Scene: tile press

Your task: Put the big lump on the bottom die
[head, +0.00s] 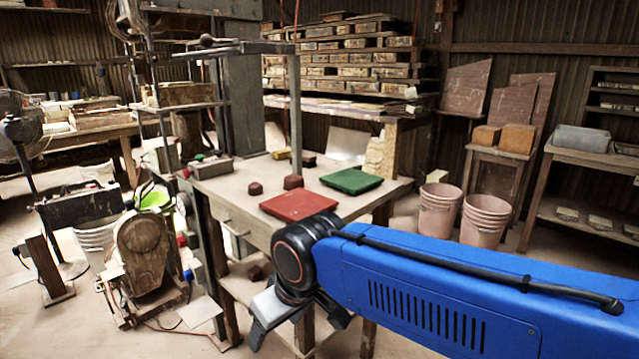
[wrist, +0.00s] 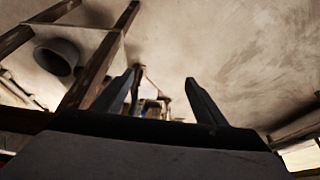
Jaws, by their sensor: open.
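Two small dark red-brown lumps sit on the table top in the head view, a left one (head: 255,188) and a right one (head: 293,182). They look close in size, so I cannot tell which is the big lump. Another reddish lump (head: 257,272) shows on the lower shelf, partly hidden. I cannot single out the bottom die with certainty; a grey metal block (head: 212,166) lies at the table's left end. My gripper (head: 298,312) hangs in front of the table, below its top and away from the lumps. Its fingers are apart and empty in the wrist view (wrist: 160,92).
A red slab (head: 300,205) and a green slab (head: 350,181) lie on the work table (head: 232,190). A metal upright (head: 295,110) rises from the table. Stacked pink buckets (head: 485,218) stand right of it. Machinery (head: 145,250) crowds the floor at left.

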